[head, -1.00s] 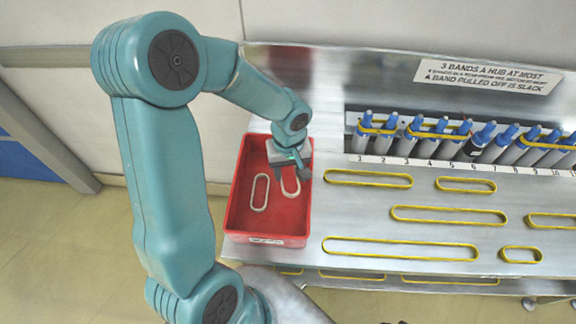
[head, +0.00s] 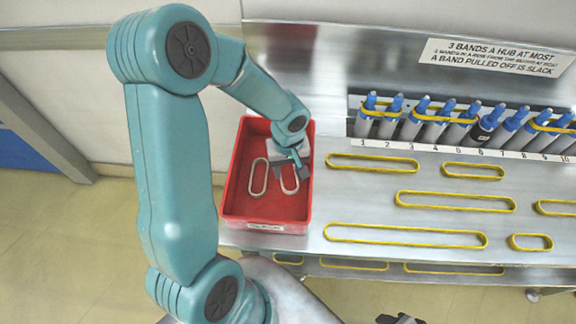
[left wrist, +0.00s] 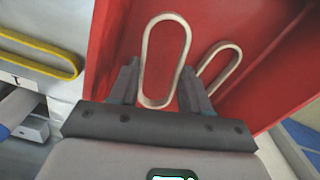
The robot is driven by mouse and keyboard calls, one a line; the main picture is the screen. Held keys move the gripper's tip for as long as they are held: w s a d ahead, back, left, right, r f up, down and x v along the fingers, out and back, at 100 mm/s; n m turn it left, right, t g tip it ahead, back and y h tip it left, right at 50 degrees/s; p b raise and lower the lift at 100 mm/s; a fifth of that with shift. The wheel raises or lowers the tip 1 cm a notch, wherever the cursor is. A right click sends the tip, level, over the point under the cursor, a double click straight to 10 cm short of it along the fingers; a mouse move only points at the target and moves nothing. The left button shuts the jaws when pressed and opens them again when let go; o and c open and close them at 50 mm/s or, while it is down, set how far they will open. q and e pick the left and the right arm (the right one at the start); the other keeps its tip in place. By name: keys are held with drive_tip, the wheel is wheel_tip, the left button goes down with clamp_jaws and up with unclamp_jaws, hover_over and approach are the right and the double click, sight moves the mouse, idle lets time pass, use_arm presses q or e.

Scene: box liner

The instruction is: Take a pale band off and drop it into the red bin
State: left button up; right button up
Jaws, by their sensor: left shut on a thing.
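The red bin (head: 235,208) stands at the left end of the metal bench. My left gripper (head: 291,166) is low over the right part of the bin. It is shut on a pale band (head: 290,186), which in the left wrist view (left wrist: 148,50) stretches out between the two fingers. A second pale band (head: 250,180) lies flat on the bin floor to the left; it also shows at the right in the left wrist view (left wrist: 238,62). A dark part at the bottom edge of the head view looks like my right gripper (head: 400,319), mostly cut off.
Numbered rollers with blue tops (head: 447,108) stand at the back of the bench, some with yellow bands around them. Several loose yellow bands (head: 372,158) lie on the bench right of the bin. A sign (head: 495,57) is on the back panel.

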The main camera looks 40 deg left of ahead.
use_arm(q)
drive_tip(key=o, duration=1.1)
drive_tip(key=shift+r, duration=0.15)
wheel_tip(320, 180, up, 16)
drive_tip(key=shift+r, duration=0.1)
drive_tip(key=shift+d, duration=0.1)
